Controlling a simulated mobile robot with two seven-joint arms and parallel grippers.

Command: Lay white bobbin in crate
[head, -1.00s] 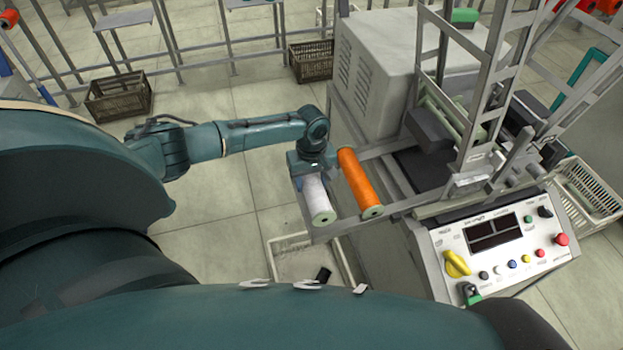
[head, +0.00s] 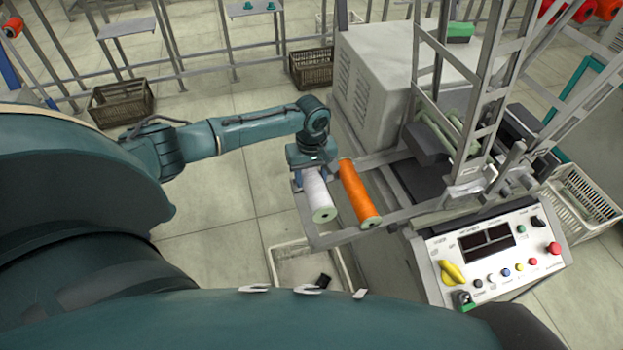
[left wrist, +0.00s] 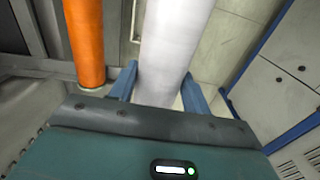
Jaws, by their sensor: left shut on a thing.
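The white bobbin (head: 317,192) is in my left gripper (head: 311,176), whose fingers are shut on its far end. In the left wrist view the bobbin (left wrist: 172,45) runs up between the two blue fingers (left wrist: 158,92). In the head view it is beside the orange bobbin, over the machine's front-left rails; I cannot tell whether it touches them. A pale crate (head: 275,268) on the floor shows partly below the rails, with a small dark thing inside. Its near part is hidden by my body. My right gripper is not in view.
The orange bobbin (head: 358,191) lies close to the right of the white one. The winding machine's control panel (head: 490,252) stands at right. Brown crates (head: 120,104) are at the back, and a white basket (head: 585,205) is at far right. Open floor (head: 215,205) lies left.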

